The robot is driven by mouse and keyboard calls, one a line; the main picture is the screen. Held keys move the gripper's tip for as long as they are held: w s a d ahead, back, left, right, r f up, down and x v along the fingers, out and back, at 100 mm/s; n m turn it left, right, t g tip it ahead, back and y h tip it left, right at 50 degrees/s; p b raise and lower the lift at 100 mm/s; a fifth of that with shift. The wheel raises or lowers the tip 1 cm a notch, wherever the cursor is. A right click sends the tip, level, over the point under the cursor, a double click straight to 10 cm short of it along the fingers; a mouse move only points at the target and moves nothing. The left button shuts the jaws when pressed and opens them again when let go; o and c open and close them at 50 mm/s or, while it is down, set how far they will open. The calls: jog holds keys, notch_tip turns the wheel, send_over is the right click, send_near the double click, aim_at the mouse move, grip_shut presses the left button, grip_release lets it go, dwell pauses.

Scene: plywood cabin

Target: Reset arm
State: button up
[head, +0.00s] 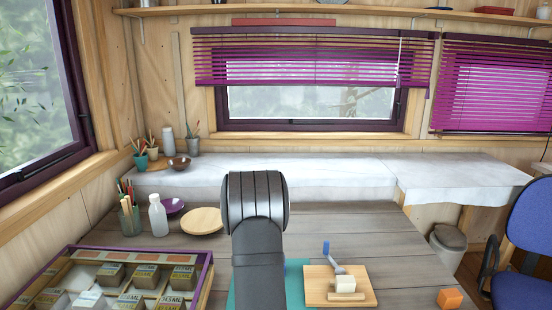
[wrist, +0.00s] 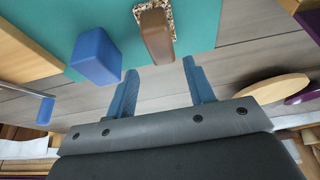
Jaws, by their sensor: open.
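My gripper (wrist: 160,66) shows in the wrist view with its two blue fingers spread apart and nothing between them. A brown block (wrist: 156,35) lies just beyond the fingertips, beside a speckled piece (wrist: 168,10) on the teal mat (wrist: 130,15). A blue block (wrist: 96,56) is to the left of the fingers, near the mat's edge. In the head view my dark arm stands up in the middle and hides the gripper and these blocks. Part of the teal mat (head: 295,275) shows to the right of the arm.
A cutting board (head: 315,292) carries a pale block (head: 345,284) and a blue-handled tool (head: 326,248). An orange cube (head: 450,298) sits right. A divided crate (head: 207,272), white bottle (head: 158,216), purple bowl (head: 173,207) and round board (head: 201,221) are left. Grey planks behind the cutting board are clear.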

jog(key=s+d+r, duration=0.5)
jog(key=d+r, duration=0.1)
jog(key=d, duration=0.4)
jog(key=s+a+f, duration=0.1)
jog(key=s+f, duration=0.1)
jog(key=s, duration=0.1)
jog(key=s+a+f, duration=0.1)
jog(key=s+f, duration=0.2)
jog(key=s+a+f, duration=0.1)
jog(key=s+f, duration=0.2)
jog(key=shift+f, duration=0.2)
jog(key=shift+m, duration=0.3)
jog(key=w+d+r, duration=0.1)
jog(key=d, duration=0.2)
jog(key=w+d+r, duration=0.1)
jog(key=d+r, duration=0.1)
jog(key=d, duration=0.2)
jog(key=w+d+r, duration=0.1)
jog(key=d+r, duration=0.1)
jog(key=d, duration=0.2)
jog(key=shift+w, duration=0.25)
jog(key=d+r, duration=0.6)
jog(key=d, duration=0.5)
jog(key=shift+w+d, duration=0.2)
jog(key=shift+w, duration=0.1)
jog(key=shift+a+f, duration=0.1)
jog(key=shift+a, duration=0.05)
